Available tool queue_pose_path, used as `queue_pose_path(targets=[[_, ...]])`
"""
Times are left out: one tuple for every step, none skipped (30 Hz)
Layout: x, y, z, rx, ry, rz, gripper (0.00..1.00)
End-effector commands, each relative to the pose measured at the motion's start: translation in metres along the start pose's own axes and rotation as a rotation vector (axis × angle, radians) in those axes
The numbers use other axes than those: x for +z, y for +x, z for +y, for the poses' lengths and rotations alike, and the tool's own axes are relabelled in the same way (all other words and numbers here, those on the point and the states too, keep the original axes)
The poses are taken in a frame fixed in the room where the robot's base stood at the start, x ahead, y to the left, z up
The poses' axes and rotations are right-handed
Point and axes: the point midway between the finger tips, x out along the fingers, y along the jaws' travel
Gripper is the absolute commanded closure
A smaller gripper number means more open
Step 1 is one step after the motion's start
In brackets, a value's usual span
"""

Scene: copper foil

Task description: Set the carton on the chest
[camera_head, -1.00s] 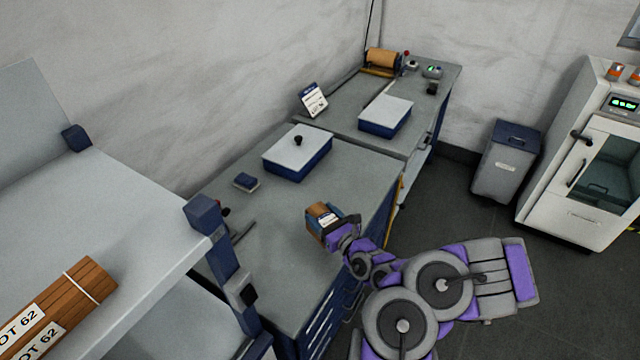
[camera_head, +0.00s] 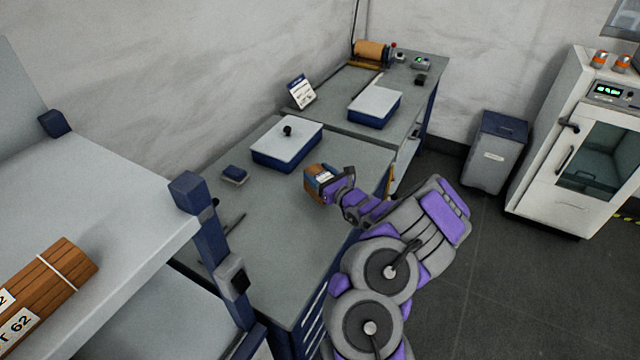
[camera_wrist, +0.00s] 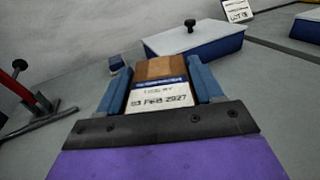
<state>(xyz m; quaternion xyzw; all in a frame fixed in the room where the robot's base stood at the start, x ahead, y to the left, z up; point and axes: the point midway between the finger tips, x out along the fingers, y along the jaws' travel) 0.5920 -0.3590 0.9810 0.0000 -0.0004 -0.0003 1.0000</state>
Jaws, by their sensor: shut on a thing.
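The carton (camera_head: 315,186) is a small brown box with a white and blue label, held at the end of my arm over the grey-topped chest (camera_head: 262,226). In the wrist view the carton (camera_wrist: 160,80) sits between the two blue fingers, label facing the camera. My gripper (camera_head: 326,183) is shut on it; the gripper (camera_wrist: 162,88) also shows in the wrist view. The chest has a blue body with drawers along its front. The carton's underside is hidden, so I cannot tell whether it touches the top.
A blue box with a white lid and black knob (camera_head: 287,144) stands behind the carton. A small blue block (camera_head: 235,174) and a dark tool (camera_head: 228,224) lie to the left. A shelf (camera_head: 110,185) with bundled wooden strips (camera_head: 45,280) stands near left. The chest's middle is clear.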

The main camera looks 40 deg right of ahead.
Motion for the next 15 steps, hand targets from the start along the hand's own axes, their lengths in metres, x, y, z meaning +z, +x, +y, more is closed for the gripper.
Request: queue_pose_path(targets=[[-0.001, 0.002, -0.002, 0.002, -0.003, 0.0, 0.78], [-0.001, 0.004, -0.003, 0.003, -0.003, 0.0, 0.78], [-0.008, 0.004, -0.004, 0.002, 0.001, 0.002, 0.78], [-0.014, 0.004, -0.005, 0.001, 0.003, 0.005, 0.78], [-0.021, 0.003, -0.005, 0.001, 0.004, 0.006, 0.78], [-0.028, 0.003, -0.005, 0.002, 0.004, 0.007, 0.78], [-0.032, 0.003, -0.006, 0.002, 0.004, 0.005, 0.78], [-0.035, 0.003, -0.006, 0.002, 0.003, 0.003, 0.78], [-0.037, 0.003, -0.006, 0.002, 0.003, 0.001, 0.78], [-0.038, 0.003, -0.006, 0.001, 0.003, 0.0, 0.78], [-0.038, 0.003, -0.006, 0.001, 0.003, -0.001, 0.78], [-0.037, 0.003, -0.006, 0.001, 0.002, -0.001, 0.78], [-0.036, 0.003, -0.006, 0.0, 0.002, -0.002, 0.78], [-0.036, 0.003, -0.006, 0.0, 0.002, -0.001, 0.78], [-0.036, 0.003, -0.005, 0.0, 0.002, -0.001, 0.78]])
